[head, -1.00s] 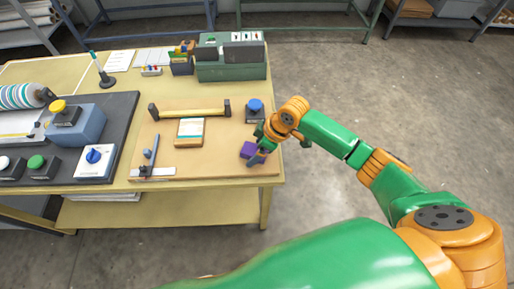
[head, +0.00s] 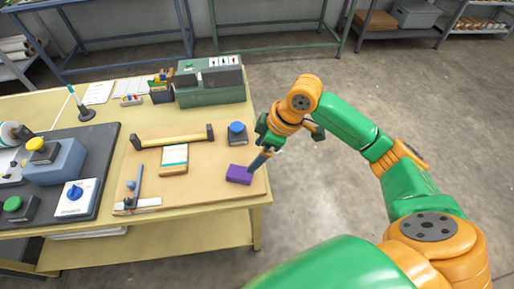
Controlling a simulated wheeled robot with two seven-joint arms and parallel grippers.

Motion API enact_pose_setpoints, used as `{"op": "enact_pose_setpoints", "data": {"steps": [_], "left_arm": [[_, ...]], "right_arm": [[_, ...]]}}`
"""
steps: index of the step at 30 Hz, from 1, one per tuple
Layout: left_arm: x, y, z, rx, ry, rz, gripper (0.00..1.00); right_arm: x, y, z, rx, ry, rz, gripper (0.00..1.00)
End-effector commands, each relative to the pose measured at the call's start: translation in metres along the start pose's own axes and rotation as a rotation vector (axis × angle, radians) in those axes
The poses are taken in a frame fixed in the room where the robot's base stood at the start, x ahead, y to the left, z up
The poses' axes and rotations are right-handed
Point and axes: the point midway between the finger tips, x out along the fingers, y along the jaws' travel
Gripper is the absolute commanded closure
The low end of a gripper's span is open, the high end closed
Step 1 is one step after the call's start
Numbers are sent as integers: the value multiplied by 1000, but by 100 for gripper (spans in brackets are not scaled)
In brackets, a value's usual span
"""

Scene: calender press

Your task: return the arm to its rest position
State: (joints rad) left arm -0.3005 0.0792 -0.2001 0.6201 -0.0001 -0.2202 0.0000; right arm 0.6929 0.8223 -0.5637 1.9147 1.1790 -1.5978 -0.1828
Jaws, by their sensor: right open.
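My right arm (head: 345,120) reaches in from the right and bends down at its orange wrist (head: 298,100). My right gripper (head: 259,160) is open, at the right edge of the wooden board (head: 205,190). A purple block (head: 238,174) lies on the board just left of and below the fingertips. Whether a finger still touches the block I cannot tell. My left gripper does not show.
On the board are a yellow-handled tool (head: 172,139), a pad with a white-and-teal top (head: 174,158) and a blue knob (head: 237,132). A green box (head: 210,88) stands behind. Right of the table (head: 200,218) is open floor.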

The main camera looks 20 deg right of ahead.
Motion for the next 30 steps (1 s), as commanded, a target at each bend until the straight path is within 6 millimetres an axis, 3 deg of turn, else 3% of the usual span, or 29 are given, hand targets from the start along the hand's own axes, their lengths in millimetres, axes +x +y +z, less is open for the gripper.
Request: {"op": "enact_pose_setpoints", "data": {"steps": [5,7,12,14,20,28,29,30], "left_arm": [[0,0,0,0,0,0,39],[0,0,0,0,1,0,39],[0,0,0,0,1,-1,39],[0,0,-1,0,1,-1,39],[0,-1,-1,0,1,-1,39],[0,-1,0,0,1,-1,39],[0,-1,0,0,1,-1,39],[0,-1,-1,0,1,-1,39]], "right_arm": [[1,-1,0,0,0,-1,9],[11,-9,2,-2,0,-6,9],[62,-61,15,65,35,1,9],[73,-76,23,125,50,20,9],[85,-105,60,351,45,102,9],[72,-128,139,675,-87,270,9],[74,-129,147,695,-103,284,9],[89,-125,148,686,-108,278,9]]}}
